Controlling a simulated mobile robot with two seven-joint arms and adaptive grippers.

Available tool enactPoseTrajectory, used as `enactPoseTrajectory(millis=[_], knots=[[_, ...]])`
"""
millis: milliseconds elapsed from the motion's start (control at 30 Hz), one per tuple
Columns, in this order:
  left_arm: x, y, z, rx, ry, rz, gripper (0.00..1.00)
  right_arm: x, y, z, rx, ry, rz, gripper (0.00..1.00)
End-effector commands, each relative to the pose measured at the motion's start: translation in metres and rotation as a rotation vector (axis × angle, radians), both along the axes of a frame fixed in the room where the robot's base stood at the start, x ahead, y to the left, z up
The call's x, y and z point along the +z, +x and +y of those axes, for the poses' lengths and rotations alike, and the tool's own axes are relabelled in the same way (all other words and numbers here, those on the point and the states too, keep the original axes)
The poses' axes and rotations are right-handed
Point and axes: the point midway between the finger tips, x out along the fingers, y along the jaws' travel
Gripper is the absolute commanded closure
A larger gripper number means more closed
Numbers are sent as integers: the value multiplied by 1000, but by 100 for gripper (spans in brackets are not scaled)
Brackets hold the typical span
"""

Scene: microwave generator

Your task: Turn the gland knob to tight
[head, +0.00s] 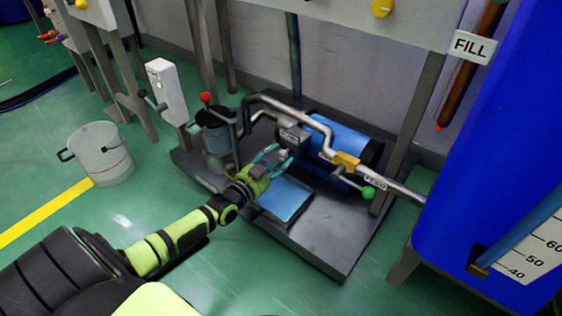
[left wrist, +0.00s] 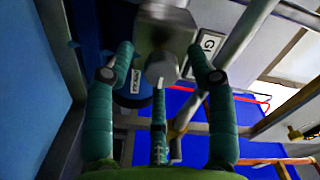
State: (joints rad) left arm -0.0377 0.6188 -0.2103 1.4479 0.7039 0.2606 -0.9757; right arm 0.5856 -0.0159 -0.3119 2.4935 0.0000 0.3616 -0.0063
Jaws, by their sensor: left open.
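My left gripper (head: 272,160) reaches over the pump skid in the head view, just in front of a grey pump housing (head: 293,134). In the left wrist view its teal fingers (left wrist: 160,76) are spread and open. A grey hexagonal gland knob (left wrist: 162,66) shows between the fingertips, on the end of a grey block (left wrist: 165,30). The knob cannot be made out in the head view.
A blue motor (head: 340,145), a bent pipe (head: 325,130) and a green-knobbed valve (head: 368,192) lie right of the gripper. A red-knobbed lever (head: 206,98) stands left. A blue tray (head: 285,200) lies below. A bucket (head: 101,153) stands on the floor.

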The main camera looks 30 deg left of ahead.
Motion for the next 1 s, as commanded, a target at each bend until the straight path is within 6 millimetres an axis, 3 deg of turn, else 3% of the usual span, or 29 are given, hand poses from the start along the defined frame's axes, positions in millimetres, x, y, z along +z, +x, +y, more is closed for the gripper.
enactPoseTrajectory(millis=[167, 467, 600, 1000], knots=[[-1, 17, -1, 1, -2, -1, 44, -9, -3, 2, 4, 0, -4, 60], [0, 19, -1, 2, -3, 1, 44, -8, -3, 2, 4, -2, -2, 60], [0, 19, -1, 2, -3, 1, 99, -8, -3, 2, 4, -2, -2, 60], [1, 19, 1, 5, -28, 5, 100, -6, -4, 2, 5, -1, -5, 60]])
